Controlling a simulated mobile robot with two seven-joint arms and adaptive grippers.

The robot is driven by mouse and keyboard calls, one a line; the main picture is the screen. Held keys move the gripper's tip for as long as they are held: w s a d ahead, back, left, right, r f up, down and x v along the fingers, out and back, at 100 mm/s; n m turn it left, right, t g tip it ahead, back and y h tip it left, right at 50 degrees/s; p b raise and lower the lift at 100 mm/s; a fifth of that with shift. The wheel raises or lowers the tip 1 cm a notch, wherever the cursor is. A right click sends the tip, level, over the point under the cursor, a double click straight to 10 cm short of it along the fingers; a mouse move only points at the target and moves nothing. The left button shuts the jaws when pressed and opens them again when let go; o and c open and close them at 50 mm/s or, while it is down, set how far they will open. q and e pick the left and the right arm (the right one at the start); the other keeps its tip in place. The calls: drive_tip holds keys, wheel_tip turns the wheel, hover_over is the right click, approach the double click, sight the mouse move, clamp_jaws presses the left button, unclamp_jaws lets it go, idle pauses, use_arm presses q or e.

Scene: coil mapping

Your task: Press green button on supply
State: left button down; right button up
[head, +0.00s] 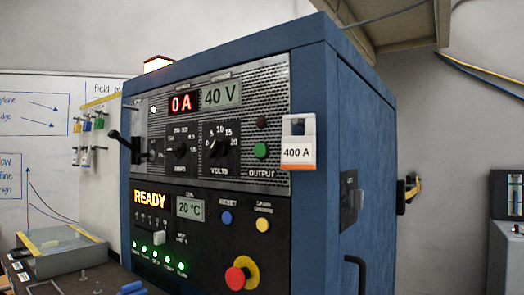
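The supply is a tall blue cabinet (340,160) filling the middle of the head view. Its upper panel shows a red "0 A" display (181,104) and a "40 V" display (221,93). The round green button (261,150) sits above the word "OUTPUT" on that panel, below a dark round button or lamp (262,123). A white and orange "400 A" tag (297,145) is just to its right. Neither of my grippers shows in this view.
The lower panel has a "READY" display (150,198), a blue reset button (227,217), a yellow button (263,225) and a red knob on yellow (238,277). A black lever (122,143) sticks out at left. A grey box (62,252) stands at lower left.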

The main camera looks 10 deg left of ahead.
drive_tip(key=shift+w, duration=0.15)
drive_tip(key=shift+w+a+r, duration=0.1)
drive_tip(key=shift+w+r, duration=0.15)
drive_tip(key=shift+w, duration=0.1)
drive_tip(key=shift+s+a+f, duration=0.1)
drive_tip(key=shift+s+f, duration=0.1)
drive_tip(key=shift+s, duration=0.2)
